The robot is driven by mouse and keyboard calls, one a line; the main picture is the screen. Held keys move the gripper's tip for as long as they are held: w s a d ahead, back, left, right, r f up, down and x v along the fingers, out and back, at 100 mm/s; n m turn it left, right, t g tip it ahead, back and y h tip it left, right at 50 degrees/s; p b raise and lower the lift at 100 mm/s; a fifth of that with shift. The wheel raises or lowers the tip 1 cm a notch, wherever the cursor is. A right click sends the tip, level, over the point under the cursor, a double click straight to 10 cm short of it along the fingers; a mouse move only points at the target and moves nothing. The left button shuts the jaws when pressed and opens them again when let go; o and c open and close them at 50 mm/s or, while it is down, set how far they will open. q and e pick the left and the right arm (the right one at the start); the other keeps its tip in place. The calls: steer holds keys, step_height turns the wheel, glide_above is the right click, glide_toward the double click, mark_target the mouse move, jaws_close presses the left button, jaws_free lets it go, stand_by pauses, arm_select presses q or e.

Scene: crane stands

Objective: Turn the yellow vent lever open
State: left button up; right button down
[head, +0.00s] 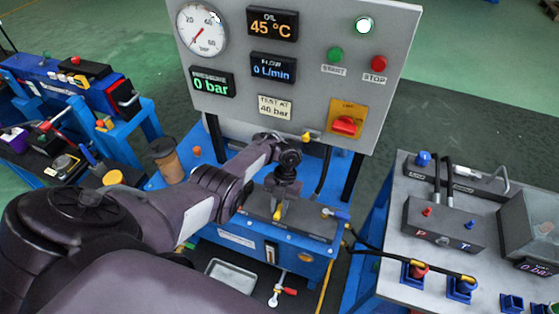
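My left arm reaches in from the left over the blue stand, with its dark gripper (281,192) pointing down over a dark grey block (312,226). A small yellow piece (278,212) shows right at the fingertips and looks like the vent lever; the gripper partly hides it. I cannot tell whether the fingers touch it, or whether they are open or shut. Another small yellow part (306,136) sits below the panel, behind the gripper. My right gripper is not in view.
The grey panel (300,95) with a round gauge (202,30) reads 0 bar and stands behind the gripper. A red rotary switch (346,125) is on it. A brown cup (167,160) stands left of the arm. A grey bench (395,258) with hoses is at right.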

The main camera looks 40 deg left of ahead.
arm_select(q)
steer(key=o, duration=0.4)
steer(key=shift+c, duration=0.2)
